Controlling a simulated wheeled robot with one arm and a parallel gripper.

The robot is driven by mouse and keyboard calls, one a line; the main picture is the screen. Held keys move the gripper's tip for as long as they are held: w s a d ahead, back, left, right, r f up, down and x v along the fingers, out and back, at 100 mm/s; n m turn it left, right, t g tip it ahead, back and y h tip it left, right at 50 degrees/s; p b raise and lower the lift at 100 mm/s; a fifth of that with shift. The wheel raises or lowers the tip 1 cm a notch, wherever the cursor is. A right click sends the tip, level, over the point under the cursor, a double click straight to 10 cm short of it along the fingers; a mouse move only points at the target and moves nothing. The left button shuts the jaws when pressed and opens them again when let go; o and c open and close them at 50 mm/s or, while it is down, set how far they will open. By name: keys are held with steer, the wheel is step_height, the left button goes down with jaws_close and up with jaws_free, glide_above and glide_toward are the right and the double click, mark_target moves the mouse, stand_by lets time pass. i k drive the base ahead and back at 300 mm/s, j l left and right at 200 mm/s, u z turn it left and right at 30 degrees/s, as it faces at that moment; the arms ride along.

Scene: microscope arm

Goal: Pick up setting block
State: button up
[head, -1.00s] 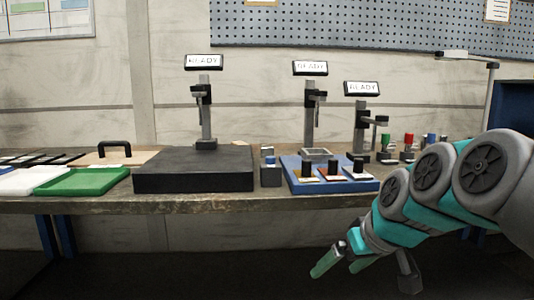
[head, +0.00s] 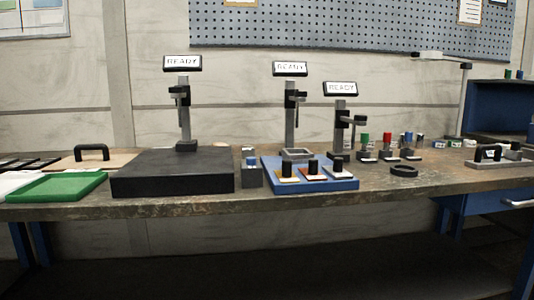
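No label marks the setting block, so I cannot tell for sure which thing it is. A small dark grey block (head: 252,177) with a blue and silver top stands near the bench's front edge. It sits between the black surface plate (head: 172,182) and the blue tray (head: 325,184). A low grey piece with black handles (head: 499,161) lies at the far right of the bench. My gripper is not in view.
Three stands with READY displays (head: 183,63) rise along the bench (head: 400,185). Black-knobbed pieces stand on the blue tray. Several coloured-top pieces (head: 388,147) and a black ring (head: 404,170) are to its right. A green tray (head: 60,186) lies left.

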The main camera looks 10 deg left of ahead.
mark_target(246, 151)
steer(key=i+j+z, duration=0.3)
steer(key=j, duration=0.25)
steer(key=i+j+z, duration=0.1)
steer(key=j+z, duration=0.15)
steer(key=j, duration=0.3)
steer(key=i+j+z, duration=0.1)
steer(key=j+z, duration=0.2)
steer(key=j, duration=0.3)
steer(key=j+z, duration=0.25)
steer(key=j, duration=0.35)
steer(key=k+z, duration=0.2)
steer(key=i+u, duration=0.2)
